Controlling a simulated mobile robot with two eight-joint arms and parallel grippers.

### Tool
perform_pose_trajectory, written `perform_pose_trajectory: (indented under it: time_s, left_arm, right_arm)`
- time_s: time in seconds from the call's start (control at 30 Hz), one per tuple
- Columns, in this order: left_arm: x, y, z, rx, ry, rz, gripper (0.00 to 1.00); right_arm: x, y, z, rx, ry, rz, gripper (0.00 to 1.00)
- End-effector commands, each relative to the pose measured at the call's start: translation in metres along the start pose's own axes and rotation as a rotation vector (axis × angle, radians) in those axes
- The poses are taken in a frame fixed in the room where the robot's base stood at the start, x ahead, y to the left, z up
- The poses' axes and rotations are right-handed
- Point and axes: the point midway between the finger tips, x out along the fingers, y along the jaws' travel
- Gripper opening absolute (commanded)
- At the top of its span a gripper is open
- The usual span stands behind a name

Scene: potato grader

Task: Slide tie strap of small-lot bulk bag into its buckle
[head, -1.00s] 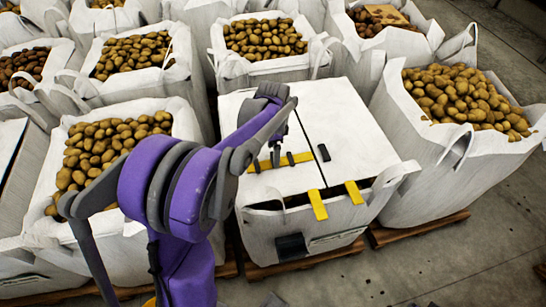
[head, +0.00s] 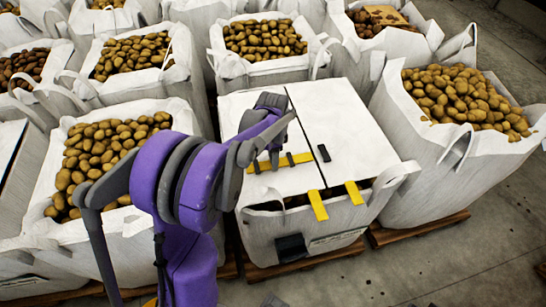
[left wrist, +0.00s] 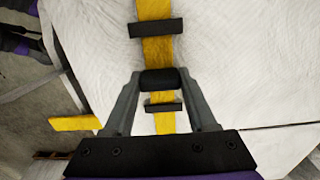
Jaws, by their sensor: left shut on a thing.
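The small-lot bulk bag (head: 345,100) stands in the middle of the head view with its white top flaps closed. A yellow tie strap (head: 302,158) lies across its left flap and shows lengthwise in the left wrist view (left wrist: 155,10). Dark bars cross this strap, one (left wrist: 156,27) beyond my fingertips and one (left wrist: 163,106) nearer. A separate dark buckle-like piece (head: 323,152) sits on the right flap. My left gripper (head: 275,160) is shut at the strap, with a dark piece (left wrist: 160,78) between its fingertips. Exactly how it grips is unclear. My right gripper is not visible.
Two more yellow straps (head: 317,205) (head: 354,192) hang over the bag's front edge. Open potato bags stand close on the left (head: 60,225), behind (head: 235,68) and right (head: 420,165). Grey floor (head: 450,260) is free at front right.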

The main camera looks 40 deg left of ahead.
Motion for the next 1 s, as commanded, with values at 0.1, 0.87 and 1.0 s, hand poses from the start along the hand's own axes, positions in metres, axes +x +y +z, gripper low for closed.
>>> perform_pose_trajectory:
  time_s: [0.1,0.87,1.0]
  left_arm:
    - [0.000,0.000,0.000,0.000,0.000,0.000,0.00]
    - [0.000,0.000,-0.074,0.001,0.000,-0.001,0.00]
    - [0.000,0.000,-0.075,0.000,0.002,-0.001,0.00]
  right_arm:
    - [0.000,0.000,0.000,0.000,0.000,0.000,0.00]
    - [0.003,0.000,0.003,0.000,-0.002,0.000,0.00]
    - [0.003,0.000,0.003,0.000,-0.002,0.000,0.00]
